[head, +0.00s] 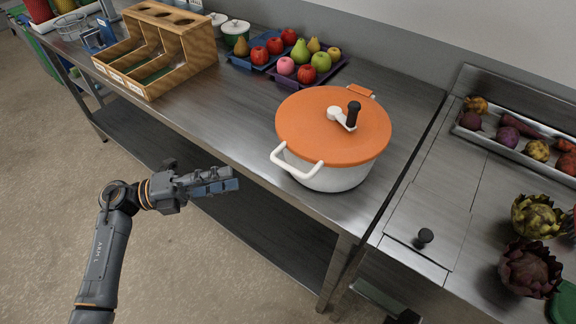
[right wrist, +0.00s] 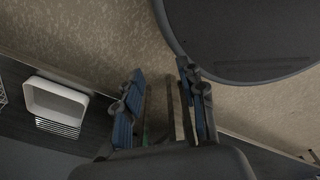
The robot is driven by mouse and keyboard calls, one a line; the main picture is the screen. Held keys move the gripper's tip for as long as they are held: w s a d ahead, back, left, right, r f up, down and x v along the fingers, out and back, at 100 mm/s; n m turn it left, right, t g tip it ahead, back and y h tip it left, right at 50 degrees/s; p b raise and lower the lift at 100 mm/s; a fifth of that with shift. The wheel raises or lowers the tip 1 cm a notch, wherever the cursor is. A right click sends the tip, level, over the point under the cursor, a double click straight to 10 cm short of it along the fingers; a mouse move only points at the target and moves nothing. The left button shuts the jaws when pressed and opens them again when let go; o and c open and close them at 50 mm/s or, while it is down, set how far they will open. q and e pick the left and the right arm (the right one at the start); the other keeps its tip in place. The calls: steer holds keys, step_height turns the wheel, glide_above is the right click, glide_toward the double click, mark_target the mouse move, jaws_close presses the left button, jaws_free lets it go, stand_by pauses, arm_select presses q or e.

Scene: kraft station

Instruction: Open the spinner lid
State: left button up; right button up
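The spinner (head: 330,172) is a white round pot with a white loop handle at its front left. It stands on the steel table. Its orange lid (head: 310,125) sits on top, closed, with a white crank and upright black knob (head: 353,113) and an orange tab at the back rim. My left gripper (head: 236,182) is left of the spinner, in front of the table edge, apart from it. Its fingers are seen side-on, so their opening is unclear. My right gripper (right wrist: 162,75) shows only in the right wrist view, with its fingers apart and nothing between them.
Fruit trays (head: 330,78) stand behind the spinner, and a wooden divided box (head: 150,85) stands at the back left. To the right are a counter with a knobbed cover (head: 425,236), a vegetable tray (head: 520,150) and artichokes (head: 530,268). The table left of the spinner is clear.

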arm_select(q)
steer(key=p, duration=0.2)
glide_toward(288, 165)
steer(key=d, duration=0.2)
steer(key=d+p, duration=0.1)
steer(key=d, duration=0.1)
steer(key=w+d, duration=0.1)
steer(key=d, duration=0.1)
steer(key=d+p, duration=0.1)
steer(key=d, duration=0.2)
steer(key=shift+w+r+p, duration=0.15)
steer(key=shift+r+p, duration=0.15)
steer(key=shift+p, duration=0.05)
steer(key=shift+w+d, duration=0.1)
steer(key=shift+d, duration=0.35)
arm_select(e)
steer(key=r, duration=0.5)
steer(key=shift+s+a, duration=0.2)
steer(key=shift+a, duration=0.15)
arm_select(q)
jaws_close()
